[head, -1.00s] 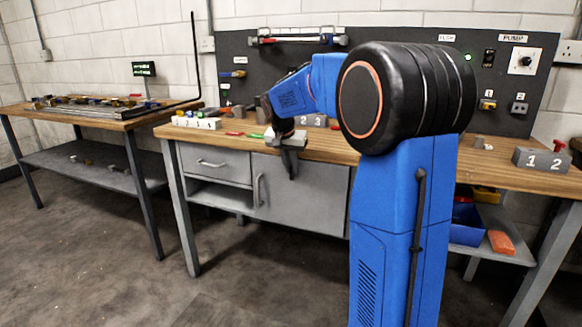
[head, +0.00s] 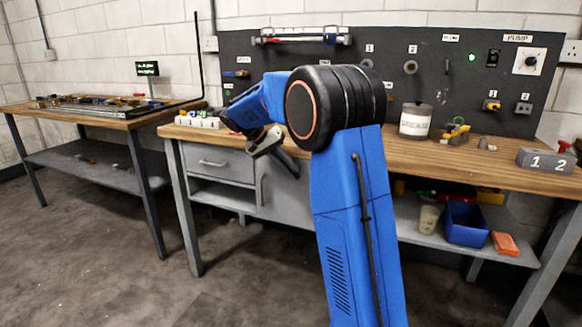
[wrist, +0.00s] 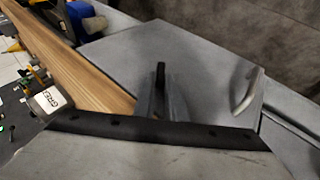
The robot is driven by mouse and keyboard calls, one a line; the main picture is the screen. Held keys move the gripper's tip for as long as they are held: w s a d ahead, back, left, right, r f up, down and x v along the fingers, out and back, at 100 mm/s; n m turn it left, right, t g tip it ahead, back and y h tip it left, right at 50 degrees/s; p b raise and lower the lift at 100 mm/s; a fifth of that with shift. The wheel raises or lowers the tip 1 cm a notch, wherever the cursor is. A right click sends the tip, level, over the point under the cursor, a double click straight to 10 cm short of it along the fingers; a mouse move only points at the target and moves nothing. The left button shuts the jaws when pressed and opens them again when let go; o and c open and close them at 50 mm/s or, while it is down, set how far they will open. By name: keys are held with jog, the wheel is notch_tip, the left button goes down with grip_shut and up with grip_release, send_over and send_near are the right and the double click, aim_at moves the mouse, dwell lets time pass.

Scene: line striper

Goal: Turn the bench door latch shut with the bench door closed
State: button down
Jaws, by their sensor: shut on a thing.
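The bench door (head: 277,192) is a grey panel under the wooden bench top, with a pale handle at its left in the head view. It looks flush with the bench front. In the wrist view the door (wrist: 190,62) fills the middle, with the handle (wrist: 248,92) at right. The latch (wrist: 161,73) appears as a small dark bar between my finger ends, near the door's edge by the wood. My gripper (wrist: 158,100) is shut on it. In the head view my gripper (head: 272,146) is at the bench's front edge, tilted; the latch is hard to make out there.
The bench top (head: 480,170) bears a grease canister (head: 415,121) and a block marked 1 and 2 (head: 546,160). A blue bin (head: 465,223) and an orange block (head: 504,243) sit on the lower shelf. A drawer (head: 215,163) is left of the door. The floor in front is clear.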

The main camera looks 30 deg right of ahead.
jog(key=g+h, duration=0.2)
jog(key=f+n+g+h, duration=0.1)
jog(key=shift+w+a+f, duration=0.1)
jog(key=shift+w+a, duration=0.3)
jog(key=shift+w+a+f+n+g+h, duration=0.1)
jog(key=shift+f+n+g+h, duration=0.25)
jog(key=shift+g+h, duration=0.45)
jog(key=shift+w+f+n+g+h, duration=0.1)
jog(key=shift+f+n+g+h, duration=0.15)
jog(key=shift+n+g+h, duration=0.55)
jog(key=shift+m, duration=0.35)
jog(key=c, duration=1.8)
grip_release()
jog(key=shift+a, duration=0.1)
